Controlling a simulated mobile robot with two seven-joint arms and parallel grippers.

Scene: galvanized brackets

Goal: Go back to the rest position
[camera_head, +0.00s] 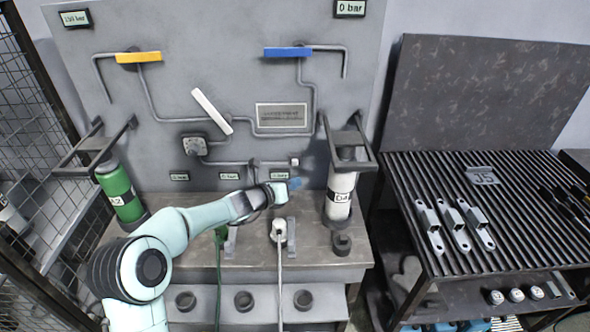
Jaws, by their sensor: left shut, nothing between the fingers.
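My left arm comes in from the lower left and reaches across the bench. Its gripper (294,184) is in front of the grey panel (240,95), below the row of small displays. The gripper is small in view and is shut with nothing held. It is above the bench and left of the white cylinder (340,193). My right gripper is not in view.
A green cylinder (118,190) stands in a holder at the left. A white connector (279,228) with a hose and a green hose (219,255) are on the bench (185,262). Galvanized brackets (455,226) lie on the slatted rack (420,170) at right. Wire mesh (35,110) borders the left.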

